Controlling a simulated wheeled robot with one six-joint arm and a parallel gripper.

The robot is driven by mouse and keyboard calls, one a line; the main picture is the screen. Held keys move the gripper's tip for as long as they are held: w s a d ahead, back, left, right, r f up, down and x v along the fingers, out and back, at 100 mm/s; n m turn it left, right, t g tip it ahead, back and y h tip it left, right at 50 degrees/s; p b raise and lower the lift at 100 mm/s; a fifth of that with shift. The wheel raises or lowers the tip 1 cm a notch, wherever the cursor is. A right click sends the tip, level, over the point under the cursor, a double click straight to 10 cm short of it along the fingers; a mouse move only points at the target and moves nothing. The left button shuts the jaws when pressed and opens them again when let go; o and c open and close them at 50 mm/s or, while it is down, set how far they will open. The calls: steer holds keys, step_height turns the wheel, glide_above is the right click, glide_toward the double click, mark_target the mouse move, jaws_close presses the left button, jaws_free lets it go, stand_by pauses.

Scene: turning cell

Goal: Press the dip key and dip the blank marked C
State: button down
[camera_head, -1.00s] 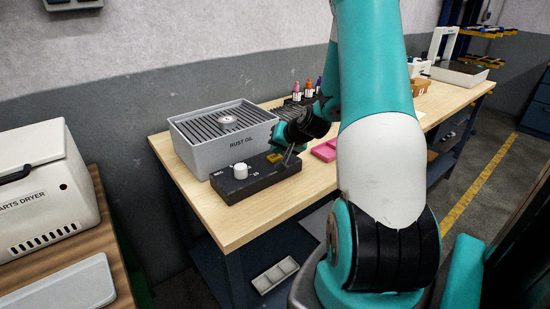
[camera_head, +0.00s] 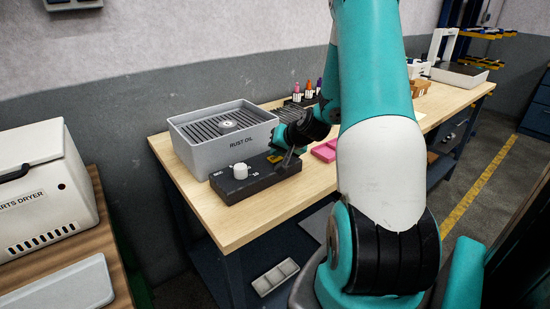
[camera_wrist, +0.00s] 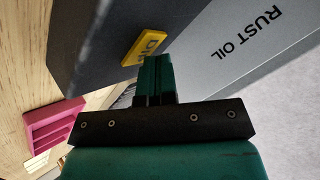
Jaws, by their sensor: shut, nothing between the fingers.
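The rust oil tank (camera_head: 243,152) is a grey box with a slatted top. A round blank (camera_head: 228,124) shows at the middle of the slats; its mark is not legible. The dark control box (camera_head: 250,187) stands in front of the tank, with a white knob (camera_head: 240,171). The yellow dip key (camera_wrist: 144,47) is on this box, upside down in the wrist view and partly hidden in the head view. My gripper (camera_wrist: 155,60) is shut and empty, its tips at the key's edge. I cannot tell whether they touch it.
A pink tray (camera_head: 324,151) lies on the bench right of the control box. Several coloured-tipped bottles (camera_head: 308,90) stand behind. The parts dryer (camera_head: 40,190) is on another table at left. The bench front (camera_head: 225,222) is clear.

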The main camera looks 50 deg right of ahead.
mark_target(277, 158)
steer(key=shift+r+p, duration=0.65)
steer(key=shift+r, duration=0.2)
steer(key=shift+r+p, duration=1.85)
steer(key=shift+r, duration=0.7)
steer(key=shift+f, duration=0.1)
